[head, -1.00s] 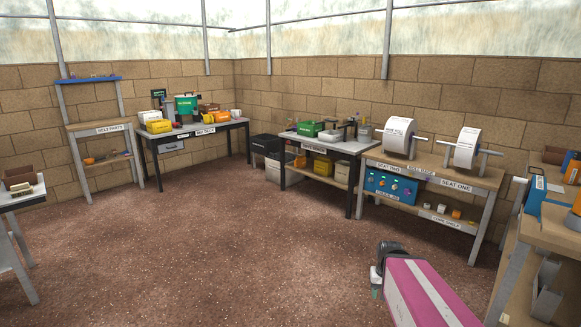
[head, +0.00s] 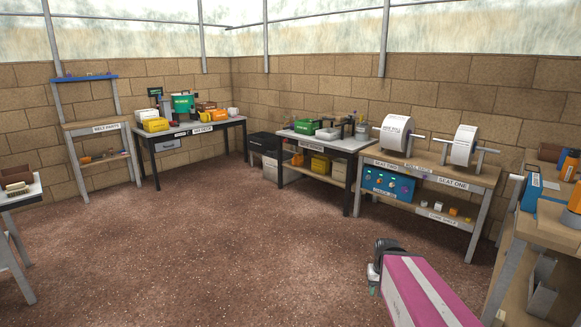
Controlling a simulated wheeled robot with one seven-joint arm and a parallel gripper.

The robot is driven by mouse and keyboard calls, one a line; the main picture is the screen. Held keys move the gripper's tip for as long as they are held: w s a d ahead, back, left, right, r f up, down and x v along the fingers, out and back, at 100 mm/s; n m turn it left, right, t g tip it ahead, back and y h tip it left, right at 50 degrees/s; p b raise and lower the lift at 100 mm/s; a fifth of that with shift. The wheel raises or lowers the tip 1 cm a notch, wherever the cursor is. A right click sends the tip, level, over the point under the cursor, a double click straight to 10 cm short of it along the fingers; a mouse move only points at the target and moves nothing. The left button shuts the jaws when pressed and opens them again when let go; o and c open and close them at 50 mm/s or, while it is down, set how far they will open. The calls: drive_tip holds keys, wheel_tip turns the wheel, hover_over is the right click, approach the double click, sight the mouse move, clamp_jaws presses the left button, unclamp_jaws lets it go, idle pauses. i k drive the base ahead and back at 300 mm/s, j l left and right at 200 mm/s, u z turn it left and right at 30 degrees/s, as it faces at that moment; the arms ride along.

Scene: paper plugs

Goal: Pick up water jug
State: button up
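I cannot tell for sure which thing is the water jug. A small white vessel (head: 233,111) stands at the right end of the dark-framed table by the back wall. A grey vessel (head: 361,131) stands at the right end of the middle table. Both are too small to make out well. My gripper (head: 374,283) is low at the bottom right, at the end of my pink arm, far from both tables. Its fingers are small and partly hidden, and nothing is clearly seen in them.
The dark-framed table (head: 165,137) holds a green container (head: 182,103) and yellow boxes. Paper rolls (head: 396,132) sit on the right bench (head: 425,170). A wooden bench (head: 545,228) is close at the right, a grey table (head: 20,197) at the left. The brown floor between is clear.

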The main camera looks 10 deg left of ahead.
sight(297, 161)
drive_tip(key=i+j+u, duration=0.25)
drive_tip(key=i, duration=0.3)
drive_tip(key=i+u, duration=0.3)
drive_tip(key=i, duration=0.3)
drive_tip(key=i+u, duration=0.1)
drive_tip(key=i, duration=2.1)
drive_tip(key=i+j, duration=0.1)
drive_tip(key=i, duration=0.5)
drive_tip(key=i+z, duration=0.1)
drive_tip(key=i, duration=0.5)
drive_tip(key=i+j, duration=0.2)
drive_tip(key=i, duration=0.45)
drive_tip(key=k+l, duration=0.1)
